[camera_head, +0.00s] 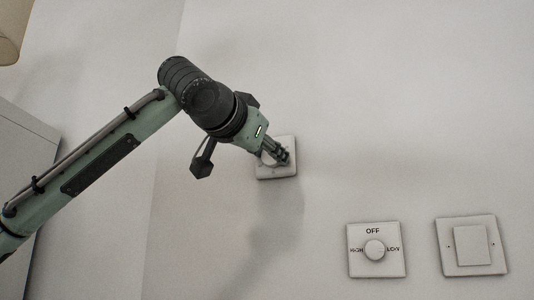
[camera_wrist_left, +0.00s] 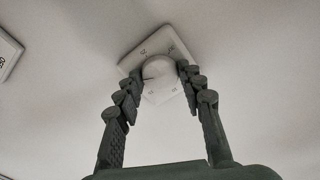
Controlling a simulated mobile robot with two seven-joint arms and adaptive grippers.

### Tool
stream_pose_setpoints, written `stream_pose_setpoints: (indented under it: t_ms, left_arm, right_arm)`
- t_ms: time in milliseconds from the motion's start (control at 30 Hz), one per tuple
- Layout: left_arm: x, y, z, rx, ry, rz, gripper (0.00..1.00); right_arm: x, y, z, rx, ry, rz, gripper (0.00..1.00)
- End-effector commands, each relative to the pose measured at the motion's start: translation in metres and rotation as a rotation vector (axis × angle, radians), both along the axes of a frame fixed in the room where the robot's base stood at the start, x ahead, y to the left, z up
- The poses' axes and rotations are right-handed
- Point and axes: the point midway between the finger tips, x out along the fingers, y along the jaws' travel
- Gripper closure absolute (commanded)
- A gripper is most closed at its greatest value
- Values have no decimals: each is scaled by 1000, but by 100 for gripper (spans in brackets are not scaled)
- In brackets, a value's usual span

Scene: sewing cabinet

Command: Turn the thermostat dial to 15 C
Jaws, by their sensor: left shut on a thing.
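The thermostat is a square white plate (camera_head: 288,171) on the wall, mostly hidden behind my gripper in the head view. In the left wrist view its plate (camera_wrist_left: 133,59) carries markings around a round white dial (camera_wrist_left: 158,72); they are too small to read surely. My left gripper (camera_head: 277,153) reaches the thermostat from the upper left. In the left wrist view the fingertips (camera_wrist_left: 158,75) lie on either side of the dial, shut on it. A dark pointer line shows on the dial's left part. My right gripper is in neither view.
A second plate (camera_head: 356,269) with a round knob and the words OFF, HIGH and LOW is at the lower right. A plain switch plate (camera_head: 487,262) is further right. A pale cabinet-like box (camera_head: 22,135) stands at the left edge. The wall between is clear.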

Motion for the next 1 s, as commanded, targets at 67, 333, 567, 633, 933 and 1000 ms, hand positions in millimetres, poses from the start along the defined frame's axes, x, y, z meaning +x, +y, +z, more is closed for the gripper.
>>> stream_pose_setpoints:
  t_ms: [67,333,567,633,933,1000]
  left_arm:
    - [0,-1,-2,-47,20,-2,91]
    - [0,-1,-3,-266,109,-3,91]
    - [0,-1,-2,-468,193,-3,91]
    - [0,-1,-2,-528,216,-3,91]
    - [0,-1,-1,-742,303,-1,91]
    - [0,0,0,-780,317,-2,91]
  right_arm:
    - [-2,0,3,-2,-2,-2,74]
    - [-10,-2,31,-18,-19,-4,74]
    - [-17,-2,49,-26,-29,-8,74]
    - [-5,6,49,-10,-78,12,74]
    - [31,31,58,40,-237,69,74]
    - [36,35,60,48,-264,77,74]
